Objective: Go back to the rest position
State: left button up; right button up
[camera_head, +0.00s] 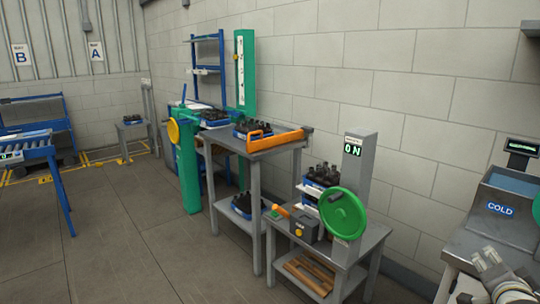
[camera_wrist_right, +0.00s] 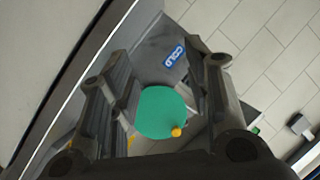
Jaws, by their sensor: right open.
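My right gripper (camera_head: 492,268) shows at the bottom right corner of the head view, in front of the grey station with the blue "COLD" label (camera_head: 501,210). In the right wrist view my right gripper (camera_wrist_right: 158,58) has its two fingers spread apart, open, with nothing held between them. Beyond the fingers, a green disc (camera_wrist_right: 160,110) with a yellow knob shows, and the "COLD" label (camera_wrist_right: 174,56) lies above it. My left gripper is not in view.
A grey table (camera_head: 335,266) with a green wheel (camera_head: 343,212) and an "ON" display stands left of the COLD station. Dark bottles in a blue crate (camera_head: 321,176) stand on it.

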jog(key=s+a+f+n+g+y, duration=0.2)
jog(key=s+a+f+n, duration=0.25)
jog(key=a+f, duration=0.3)
jog(key=s+a+f+n+g+y, duration=0.2)
jog(key=s+a+f+n, duration=0.25)
jog(key=a+f, duration=0.3)
jog(key=s+a+f+n+g+y, duration=0.25)
jog(key=s+a+f+n, duration=0.2)
jog(key=s+a, duration=0.35)
jog(key=s+a+f+n+g+y, duration=0.1)
jog(key=s+a+f+n+g, duration=0.35)
jog(key=s, duration=0.65)
notch_tip(320, 180, down, 26)
jog(key=f+m, duration=0.1)
jog(key=s+d+f+p, duration=0.1)
jog(key=s+d+f, duration=0.1)
jog(key=s+f, duration=1.3)
jog(key=shift+s+d+f+g, duration=0.15)
jog(key=shift+s+f+g, duration=0.2)
jog(key=shift+s, duration=0.9)
